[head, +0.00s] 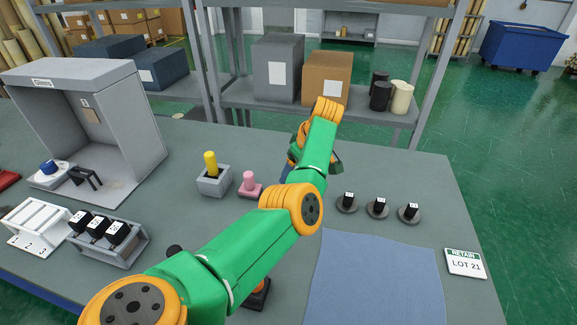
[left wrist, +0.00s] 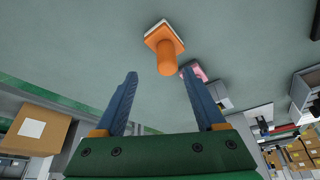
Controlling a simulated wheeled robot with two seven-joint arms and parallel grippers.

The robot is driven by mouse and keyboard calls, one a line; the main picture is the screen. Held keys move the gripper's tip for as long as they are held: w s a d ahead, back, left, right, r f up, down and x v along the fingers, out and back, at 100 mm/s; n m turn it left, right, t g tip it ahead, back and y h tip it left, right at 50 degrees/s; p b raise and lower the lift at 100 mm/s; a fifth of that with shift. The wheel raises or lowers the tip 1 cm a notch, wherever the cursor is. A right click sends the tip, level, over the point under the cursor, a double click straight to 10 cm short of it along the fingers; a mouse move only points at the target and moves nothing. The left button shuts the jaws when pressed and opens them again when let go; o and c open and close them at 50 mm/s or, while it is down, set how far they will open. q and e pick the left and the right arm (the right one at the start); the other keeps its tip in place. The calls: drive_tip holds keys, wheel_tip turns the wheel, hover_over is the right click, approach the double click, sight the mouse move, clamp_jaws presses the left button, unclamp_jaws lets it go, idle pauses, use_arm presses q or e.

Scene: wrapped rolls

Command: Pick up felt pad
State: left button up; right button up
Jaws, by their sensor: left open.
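I cannot be sure which item is the felt pad. The likeliest is an orange handled block (left wrist: 165,50) with a square base and pale underside, standing on the table in the left wrist view. In the head view I cannot make it out; my arm covers that part of the table. My left gripper (head: 290,168) is at the far end of my arm, largely hidden by its own links. In the left wrist view its blue fingers (left wrist: 160,74) are apart and empty, with the orange handle beyond and between their tips. My right gripper is not in view.
A pink peg block (head: 250,185) and a grey box with a yellow peg (head: 212,178) stand left of my gripper. Several black-topped discs (head: 377,207) stand right of my arm, behind a blue cloth (head: 375,280). A dark, orange-trimmed item (head: 257,295) is partly hidden by my arm.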

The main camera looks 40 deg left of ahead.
use_arm(q)
drive_tip(key=shift+s+a+f+p, duration=0.2)
drive_tip(key=shift+s+f+p, duration=0.2)
drive_tip(key=shift+f, duration=0.05)
drive_tip(key=shift+s+a+f+p, duration=0.2)
drive_tip(key=shift+s+f+p, duration=0.15)
drive_tip(key=shift+f, duration=0.1)
drive_tip(key=x, duration=0.3)
drive_tip(key=shift+b, duration=0.35)
drive_tip(key=shift+w+a+f, duration=0.2)
drive_tip(key=shift+w, duration=0.1)
drive_tip(key=shift+s+d+r, duration=0.15)
drive_tip(key=shift+r, duration=0.05)
drive_tip(key=c, duration=1)
clamp_jaws()
